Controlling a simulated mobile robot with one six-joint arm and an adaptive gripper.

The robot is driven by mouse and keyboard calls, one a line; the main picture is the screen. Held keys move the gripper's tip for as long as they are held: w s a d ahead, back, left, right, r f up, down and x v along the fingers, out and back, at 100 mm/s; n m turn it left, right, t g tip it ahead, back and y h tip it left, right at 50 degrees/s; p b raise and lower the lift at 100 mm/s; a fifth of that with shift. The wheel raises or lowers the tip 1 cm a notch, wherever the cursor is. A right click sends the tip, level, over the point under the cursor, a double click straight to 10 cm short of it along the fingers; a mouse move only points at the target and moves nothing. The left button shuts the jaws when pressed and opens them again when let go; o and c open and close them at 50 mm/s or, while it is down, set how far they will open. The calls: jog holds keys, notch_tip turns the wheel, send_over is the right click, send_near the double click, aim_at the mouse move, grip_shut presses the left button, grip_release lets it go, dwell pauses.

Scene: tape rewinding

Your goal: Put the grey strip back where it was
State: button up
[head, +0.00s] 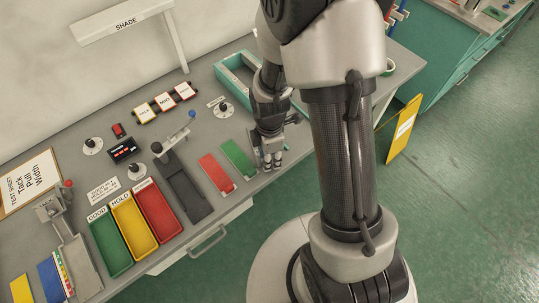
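My gripper (272,162) points down over the front part of the bench, just right of the green strip. Its fingers are small and close together in this view, and I cannot tell whether they are open or shut. A narrow grey piece (255,143) shows at the left side of the gripper, beside the green strip; it may be the grey strip. The gripper and arm hide most of it, and I cannot tell whether it is held. The green strip (238,158) and the red strip (215,174) lie side by side on the bench to the left.
A teal open box (228,80) stands behind my gripper. A dark block with a blue-knobbed lever (184,185) and green, yellow and red trays (112,248) lie left. The bench's front edge is close to my gripper. A yellow sign (403,130) stands right.

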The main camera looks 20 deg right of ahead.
jog(key=s+r+m+t+p, duration=0.1)
jog(key=s+r+m+p, duration=0.15)
jog(key=r, duration=0.95)
jog(key=s+r+m+t+p, duration=0.15)
jog(key=r+m, duration=0.25)
jog(key=r, duration=0.8)
jog(key=s+a+r+m+t, duration=0.1)
jog(key=s+r+m+t, duration=0.1)
jog(key=s+r+m, duration=0.6)
jog(key=shift+s+r+m, duration=0.2)
jog(key=shift+s+m, duration=1)
jog(key=shift+m, duration=0.05)
